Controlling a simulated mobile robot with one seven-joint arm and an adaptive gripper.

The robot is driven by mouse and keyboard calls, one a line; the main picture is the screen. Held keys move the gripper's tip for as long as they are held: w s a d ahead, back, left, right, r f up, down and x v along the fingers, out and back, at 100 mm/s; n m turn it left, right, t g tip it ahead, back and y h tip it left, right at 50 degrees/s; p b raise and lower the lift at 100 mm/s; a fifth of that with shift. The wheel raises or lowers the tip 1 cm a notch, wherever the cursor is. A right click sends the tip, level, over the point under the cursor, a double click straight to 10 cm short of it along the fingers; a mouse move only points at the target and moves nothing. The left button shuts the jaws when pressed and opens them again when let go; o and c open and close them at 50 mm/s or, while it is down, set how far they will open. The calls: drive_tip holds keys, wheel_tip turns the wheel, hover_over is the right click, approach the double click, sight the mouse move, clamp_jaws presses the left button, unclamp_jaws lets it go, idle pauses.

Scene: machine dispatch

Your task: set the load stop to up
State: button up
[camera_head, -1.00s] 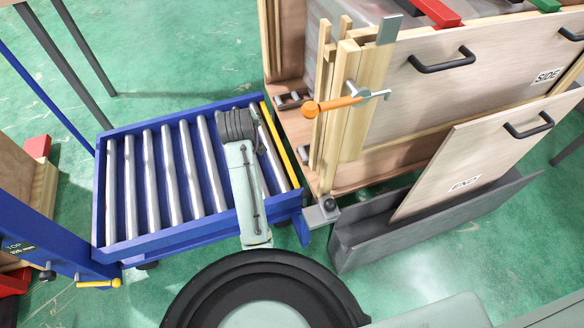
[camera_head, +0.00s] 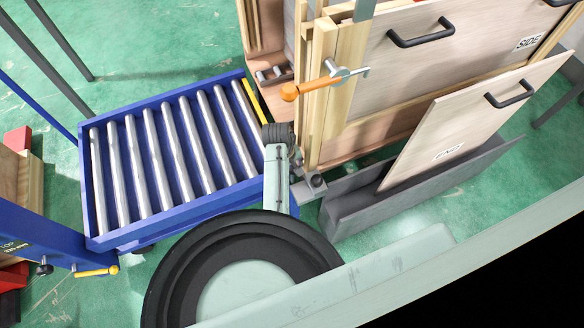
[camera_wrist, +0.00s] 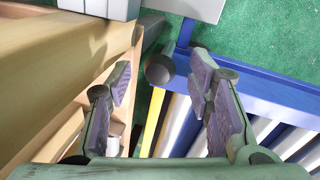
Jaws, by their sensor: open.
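A yellow bar (camera_head: 256,101) runs along the right end of the blue roller table (camera_head: 90,190); I take it for the load stop. Whether it is up or down I cannot tell. The bar also shows in the wrist view (camera_wrist: 154,122), between and below my fingers. A dark round knob (camera_wrist: 159,69) shows between the fingertips; contact is not visible.
A wooden crate with an orange-handled clamp (camera_head: 310,86) stands close on the right. A loose panel marked END (camera_head: 450,130) leans in a grey trough (camera_head: 350,210). A grey bracket (camera_head: 313,186) sits by the table corner. A yellow lever (camera_head: 97,272) is at lower left.

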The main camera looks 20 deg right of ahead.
drive_tip(key=shift+d+f, duration=0.1)
drive_tip(key=shift+f, duration=0.55)
drive_tip(key=shift+c, duration=0.4)
clamp_jaws()
drive_tip(key=shift+w, duration=0.1)
